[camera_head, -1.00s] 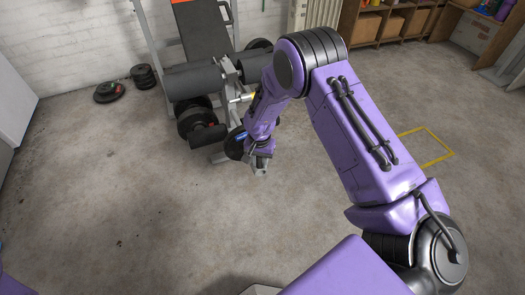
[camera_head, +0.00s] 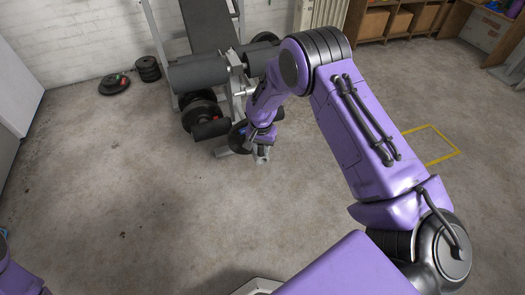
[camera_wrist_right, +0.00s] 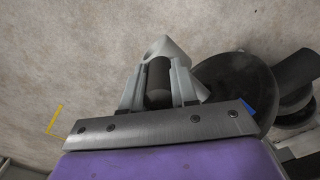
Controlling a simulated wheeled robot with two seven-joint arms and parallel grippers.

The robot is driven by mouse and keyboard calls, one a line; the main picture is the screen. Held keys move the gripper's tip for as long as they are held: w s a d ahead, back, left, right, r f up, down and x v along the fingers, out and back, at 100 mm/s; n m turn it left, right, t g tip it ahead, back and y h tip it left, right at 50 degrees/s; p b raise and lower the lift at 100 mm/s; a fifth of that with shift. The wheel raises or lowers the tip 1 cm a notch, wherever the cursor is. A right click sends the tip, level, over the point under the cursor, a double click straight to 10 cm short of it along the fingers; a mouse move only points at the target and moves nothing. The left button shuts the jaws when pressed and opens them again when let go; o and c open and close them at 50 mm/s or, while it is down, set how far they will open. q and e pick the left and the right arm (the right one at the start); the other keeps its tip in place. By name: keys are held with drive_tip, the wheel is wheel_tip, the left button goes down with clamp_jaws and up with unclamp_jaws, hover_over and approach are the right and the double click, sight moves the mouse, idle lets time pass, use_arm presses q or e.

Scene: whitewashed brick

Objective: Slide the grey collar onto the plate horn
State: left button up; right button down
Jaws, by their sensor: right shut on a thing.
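My right gripper (camera_head: 262,152) hangs low in front of the weight bench in the head view. In the head view the collar is too small to make out clearly. A pale metal peg (camera_head: 242,92) on the bench frame may be the plate horn; my right forearm stands close beside it, and I cannot tell for sure. My left gripper is out of view.
The bench (camera_head: 212,75) has dark rollers and weight plates (camera_head: 201,112). A black disc (camera_wrist_right: 235,82) is right of the fingers in the wrist view. Loose plates (camera_head: 115,84) lie by the wall. A shelf (camera_head: 385,20) stands behind. The floor at left is clear.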

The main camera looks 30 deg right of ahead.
drive_tip(key=shift+w+d+b, duration=0.25)
drive_tip(key=shift+w+b, duration=0.15)
drive_tip(key=shift+w, duration=0.55)
drive_tip(key=shift+w+d+b, duration=0.2)
drive_tip(key=shift+w+b, duration=0.25)
drive_tip(key=shift+w, duration=0.55)
drive_tip(key=shift+w+d+b, duration=0.25)
drive_tip(key=shift+w+b, duration=0.15)
drive_tip(key=shift+w, duration=0.55)
drive_tip(key=c, duration=0.8)
unclamp_jaws()
wheel_tip(320, 180, up, 11)
drive_tip(key=p, duration=0.3)
drive_tip(key=shift+f, duration=0.2)
drive_tip(key=shift+f, duration=0.1)
